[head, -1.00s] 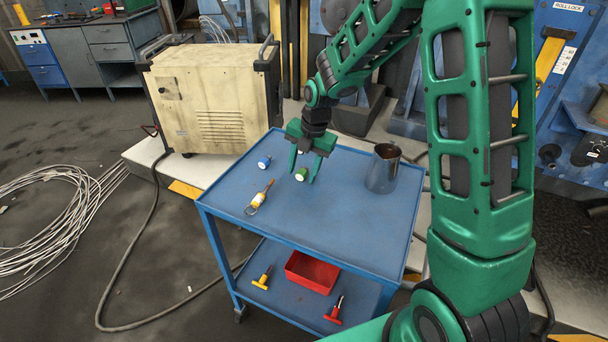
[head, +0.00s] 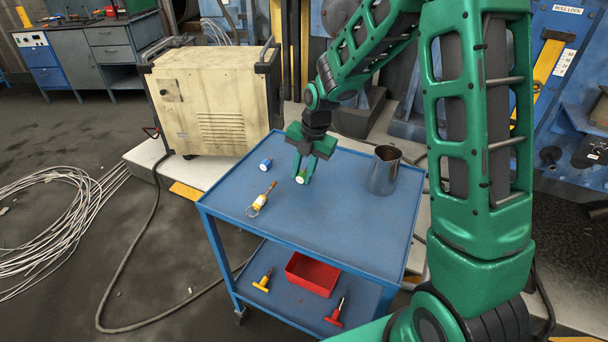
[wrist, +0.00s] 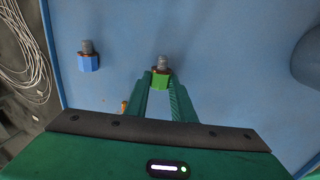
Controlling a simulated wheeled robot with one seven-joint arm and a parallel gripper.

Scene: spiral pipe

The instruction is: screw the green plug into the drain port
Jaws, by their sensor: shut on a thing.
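The green plug (head: 301,179) is on the blue cart top, with a pale end showing in the head view. In the wrist view the green plug (wrist: 161,79) shows a green hex head and a grey threaded end. My gripper (head: 304,172) is shut on the plug, with one finger on each side of it; the fingers also show in the wrist view (wrist: 160,88). I cannot tell whether the plug touches the cart top. The drain port is not clearly identifiable in these views.
A metal mug (head: 383,172) stands at right. A red bin (head: 312,274) and T-handled tools are on the lower shelf. The front right of the top is clear.

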